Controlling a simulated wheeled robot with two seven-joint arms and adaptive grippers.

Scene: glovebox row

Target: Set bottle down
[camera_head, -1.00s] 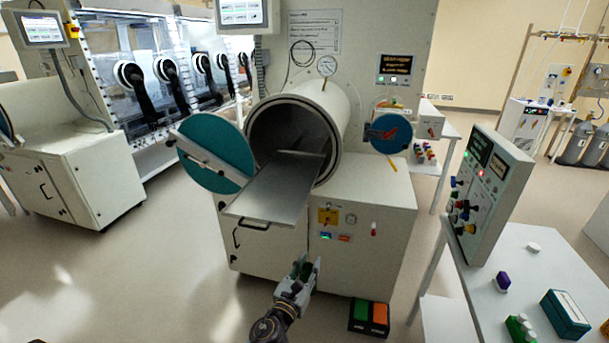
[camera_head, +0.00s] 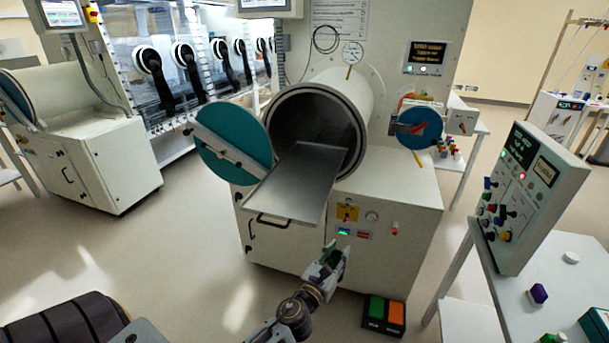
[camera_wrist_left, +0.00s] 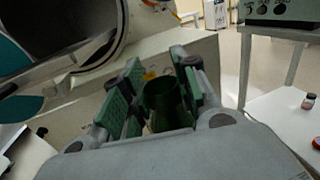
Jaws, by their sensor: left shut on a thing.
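My left gripper (camera_head: 332,262) is in front of the antechamber cabinet, below and to the right of the pulled-out metal tray (camera_head: 296,184). It is shut on a dark green bottle; in the left wrist view the bottle (camera_wrist_left: 166,104) sits between the two green-padded fingers (camera_wrist_left: 158,98). The bottle's lower part is hidden by the gripper. In the head view the bottle is too small and covered to make out clearly. The tray is bare and sticks out of the open round chamber (camera_head: 312,122). My right gripper is not in view.
The teal round door (camera_head: 232,146) stands open left of the tray. A green and orange pedal box (camera_head: 384,313) is on the floor below the gripper. A control panel (camera_head: 522,198) stands on a white table (camera_head: 500,290) at right, with small items.

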